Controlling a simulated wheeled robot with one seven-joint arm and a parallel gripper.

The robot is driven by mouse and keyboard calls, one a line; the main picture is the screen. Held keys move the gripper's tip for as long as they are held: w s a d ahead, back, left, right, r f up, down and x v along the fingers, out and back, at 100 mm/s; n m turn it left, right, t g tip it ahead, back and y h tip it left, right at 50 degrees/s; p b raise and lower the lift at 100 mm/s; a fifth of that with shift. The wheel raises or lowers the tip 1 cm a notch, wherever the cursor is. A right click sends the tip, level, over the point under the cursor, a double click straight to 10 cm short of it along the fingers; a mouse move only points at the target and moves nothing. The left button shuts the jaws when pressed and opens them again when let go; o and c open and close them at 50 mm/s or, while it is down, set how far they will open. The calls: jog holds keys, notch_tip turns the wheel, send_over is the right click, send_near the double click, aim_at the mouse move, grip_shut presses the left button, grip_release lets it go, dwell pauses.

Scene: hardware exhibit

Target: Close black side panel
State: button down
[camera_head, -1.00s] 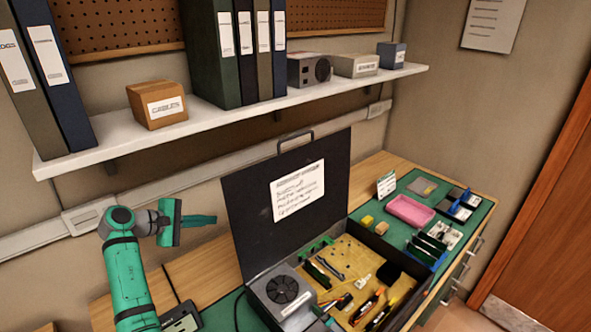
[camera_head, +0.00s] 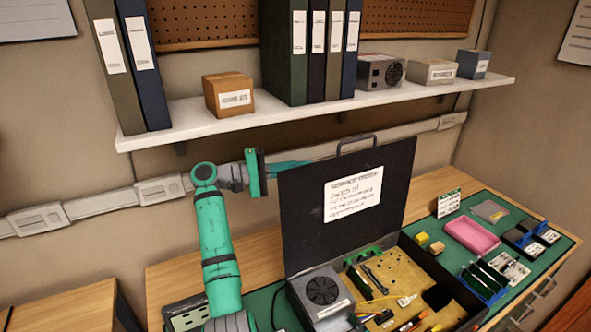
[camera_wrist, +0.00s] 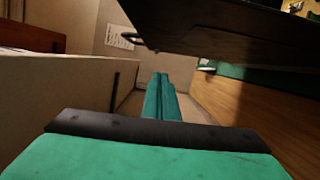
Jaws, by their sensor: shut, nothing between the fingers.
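The black side panel (camera_head: 300,232) stands open and upright at the back of the case in the head view. It has a handle on top and a white written sheet on its face. My gripper (camera_head: 290,166) is at the panel's upper left corner, with its teal fingers pointing right; the tips seem to pass behind the panel. In the wrist view the fingers (camera_wrist: 162,82) lie close together and empty. The dark panel (camera_wrist: 225,35) fills the upper right there, beside and above the fingers. I cannot tell whether they touch it.
The open case holds a fan unit (camera_head: 322,290) and several tools on a yellow base. A shelf (camera_head: 290,112) with binders and boxes hangs above the panel. A pink tray (camera_head: 470,236) lies on the green mat to the right. The wall is close behind.

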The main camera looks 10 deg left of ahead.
aim_at(326, 171)
jog(key=d, duration=0.6)
jog(key=shift+w+d, duration=0.1)
jog(key=shift+s+d+r, duration=0.2)
jog(key=shift+s+d, duration=0.2)
jog(key=shift+s, duration=0.4)
jog(key=shift+w+d, duration=0.1)
